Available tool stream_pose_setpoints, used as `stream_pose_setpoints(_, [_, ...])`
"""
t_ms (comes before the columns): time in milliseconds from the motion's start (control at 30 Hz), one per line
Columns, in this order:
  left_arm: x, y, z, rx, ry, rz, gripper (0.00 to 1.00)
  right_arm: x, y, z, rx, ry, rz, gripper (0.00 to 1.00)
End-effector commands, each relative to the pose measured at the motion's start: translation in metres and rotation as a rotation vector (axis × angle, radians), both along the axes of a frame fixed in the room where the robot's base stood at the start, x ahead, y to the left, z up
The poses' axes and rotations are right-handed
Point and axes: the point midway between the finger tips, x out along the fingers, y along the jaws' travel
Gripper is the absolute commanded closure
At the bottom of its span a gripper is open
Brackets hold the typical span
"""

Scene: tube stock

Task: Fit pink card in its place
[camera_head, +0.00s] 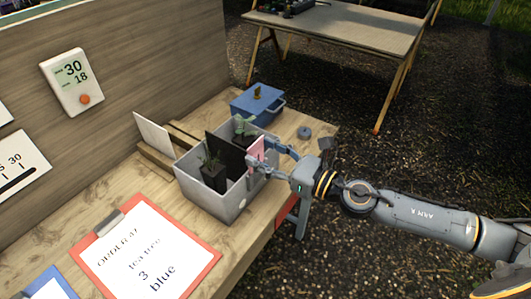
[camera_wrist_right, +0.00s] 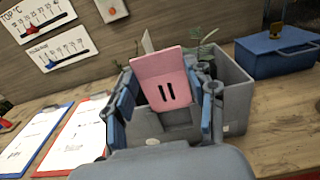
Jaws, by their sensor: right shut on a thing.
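The pink card (camera_head: 257,149) is upright over the right part of a grey crate (camera_head: 228,205). In the right wrist view the pink card (camera_wrist_right: 163,68) has two dark slots and tilts a little. My right gripper (camera_head: 266,156) is shut on it; its blue-padded fingers flank the card in the wrist view (camera_wrist_right: 166,108). The crate holds a black divider card (camera_head: 222,152) and small plants in dark pots, one in front (camera_head: 212,178) and one behind (camera_head: 243,128). The card's lower edge is hard to make out against the crate. My left gripper is not in view.
A white card (camera_head: 152,132) stands in a wooden rack (camera_head: 155,158) left of the crate. A blue lidded box (camera_head: 262,108) and a grey-blue ring (camera_head: 304,132) are behind. A red clipboard (camera_head: 147,245) lies in front. The table edge is close to the crate's right.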

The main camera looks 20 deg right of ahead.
Motion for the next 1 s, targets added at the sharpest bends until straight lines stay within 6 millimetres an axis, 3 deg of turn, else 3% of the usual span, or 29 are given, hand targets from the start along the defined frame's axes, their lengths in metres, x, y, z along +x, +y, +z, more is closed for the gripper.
stream_pose_setpoints(500, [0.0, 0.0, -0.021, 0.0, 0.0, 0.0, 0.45, 0.0, 0.0, -0.023, 0.0, 0.0, 0.0, 0.57])
stream_pose_setpoints(833, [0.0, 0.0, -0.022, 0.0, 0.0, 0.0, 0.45, 0.0, 0.0, -0.024, 0.0, 0.0, 0.0, 0.57])
stream_pose_setpoints(867, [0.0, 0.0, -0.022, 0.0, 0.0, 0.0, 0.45, 0.0, 0.0, -0.024, 0.0, 0.0, 0.0, 0.38])
stream_pose_setpoints(900, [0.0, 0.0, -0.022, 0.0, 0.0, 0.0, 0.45, 0.0, 0.0, -0.024, 0.0, 0.0, 0.0, 0.3])
stream_pose_setpoints(967, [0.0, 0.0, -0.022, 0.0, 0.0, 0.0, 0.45, 0.0, 0.0, -0.024, 0.0, 0.0, 0.0, 0.18])
stream_pose_setpoints(1000, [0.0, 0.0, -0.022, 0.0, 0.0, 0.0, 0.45, 0.0, 0.0, -0.024, 0.0, 0.0, 0.0, 0.18])
